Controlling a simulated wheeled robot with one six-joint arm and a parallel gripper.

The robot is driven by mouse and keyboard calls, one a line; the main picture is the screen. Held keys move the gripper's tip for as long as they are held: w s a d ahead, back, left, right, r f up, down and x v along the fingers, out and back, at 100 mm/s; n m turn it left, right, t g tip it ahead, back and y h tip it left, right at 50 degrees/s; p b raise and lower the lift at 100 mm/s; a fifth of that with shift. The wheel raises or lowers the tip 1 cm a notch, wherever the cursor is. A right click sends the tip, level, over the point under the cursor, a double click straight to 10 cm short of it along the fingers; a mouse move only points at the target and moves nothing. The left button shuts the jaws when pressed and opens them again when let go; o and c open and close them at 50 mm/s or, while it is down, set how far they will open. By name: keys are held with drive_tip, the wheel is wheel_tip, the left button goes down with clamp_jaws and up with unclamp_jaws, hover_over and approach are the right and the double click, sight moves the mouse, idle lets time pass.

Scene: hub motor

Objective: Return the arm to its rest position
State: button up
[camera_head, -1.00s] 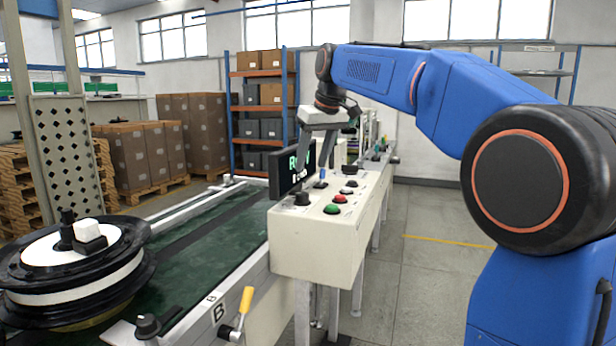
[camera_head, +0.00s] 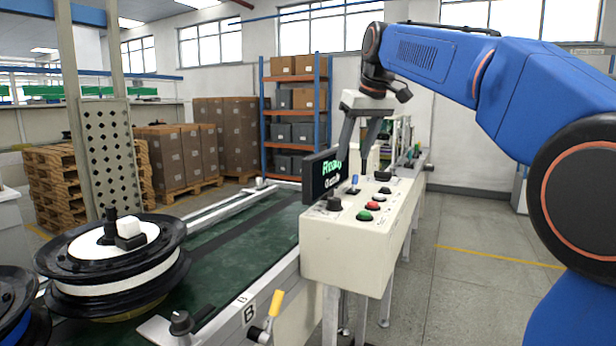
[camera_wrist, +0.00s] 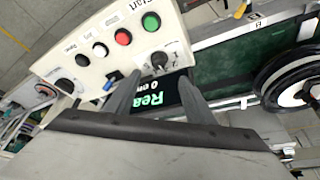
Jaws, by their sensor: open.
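My blue arm (camera_head: 430,58) reaches in from the right in the head view. My gripper (camera_head: 362,180) points down above the far part of the cream control box (camera_head: 345,262), beside its small black display (camera_head: 322,174). Its two fingers are apart with nothing between them. In the wrist view, my gripper (camera_wrist: 155,88) spreads its fingers over the box's edge and the display (camera_wrist: 158,98), whose green text is partly hidden. Red and green buttons (camera_wrist: 151,22) show beyond. Whether a fingertip touches the box cannot be told.
A hub motor (camera_head: 112,268) with a white block on top sits on the green conveyor (camera_head: 225,262) at left. A second wheel (camera_head: 15,305) is at the left edge. A yellow-handled lever (camera_head: 275,303) stands at the conveyor's near rail. Open floor (camera_head: 470,275) lies right of the box.

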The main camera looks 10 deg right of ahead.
drive_tip(key=s+d+f+m, duration=0.2)
drive_tip(key=s+f, duration=1.6)
drive_tip(key=s+d+f+m+h, duration=0.1)
drive_tip(key=s+d+f, duration=0.2)
drive_tip(key=s+f, duration=1.5)
drive_tip(key=shift+m+t+h, duration=0.3)
drive_tip(key=shift+m, duration=0.1)
drive_tip(key=shift+c, duration=0.5)
